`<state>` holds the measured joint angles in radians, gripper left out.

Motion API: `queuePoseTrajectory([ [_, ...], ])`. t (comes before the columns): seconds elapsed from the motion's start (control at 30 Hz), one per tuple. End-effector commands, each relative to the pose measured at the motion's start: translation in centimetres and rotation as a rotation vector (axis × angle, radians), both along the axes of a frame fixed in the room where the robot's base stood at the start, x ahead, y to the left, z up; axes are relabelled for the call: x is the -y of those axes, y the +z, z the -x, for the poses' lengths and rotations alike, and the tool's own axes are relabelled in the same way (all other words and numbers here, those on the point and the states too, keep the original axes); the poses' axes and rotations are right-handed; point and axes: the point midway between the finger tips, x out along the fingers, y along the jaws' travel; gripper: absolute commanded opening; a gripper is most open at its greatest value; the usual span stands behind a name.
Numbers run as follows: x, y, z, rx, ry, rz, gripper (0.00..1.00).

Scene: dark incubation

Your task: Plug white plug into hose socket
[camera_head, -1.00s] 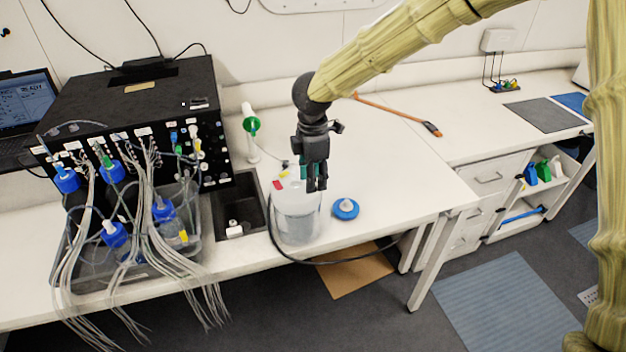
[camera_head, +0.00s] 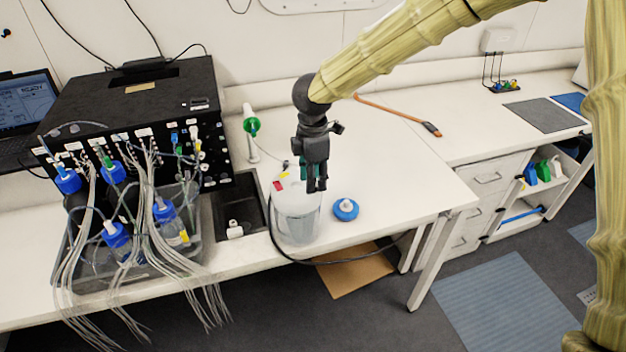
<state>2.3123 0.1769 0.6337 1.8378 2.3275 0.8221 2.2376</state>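My gripper (camera_head: 317,186) points down in front of and over the clear, white-lidded canister (camera_head: 297,222) near the table's front edge. Its dark fingers look close together, and I cannot tell whether they hold anything. A small white piece (camera_head: 235,230) lies in the black recessed tray (camera_head: 240,206) left of the canister; it may be the white plug, but it is too small to be sure. A black hose (camera_head: 292,258) loops around the canister and hangs past the table edge. I cannot make out the hose socket.
A blue cap with a white top (camera_head: 345,209) lies right of the canister. A grey tub (camera_head: 196,252) with blue-capped bottles and many thin tubes stands left, before a black instrument box (camera_head: 130,100). A green-and-white stand (camera_head: 251,128) is behind. The table right of my gripper is mostly clear.

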Motion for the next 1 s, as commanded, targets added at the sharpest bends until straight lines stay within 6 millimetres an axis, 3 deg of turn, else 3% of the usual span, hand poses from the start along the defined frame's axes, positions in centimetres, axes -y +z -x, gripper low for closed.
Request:
queuePoseTrajectory([
  [0.1, 0.0, 0.0, 0.0, 0.000, 0.000, 0.000, 0.35],
  [0.3, 0.0, 0.0, 0.0, 0.000, 0.000, 0.000, 0.00],
  [1.0, 0.0, 1.3, 0.0, 0.000, 0.000, 0.000, 0.00],
])
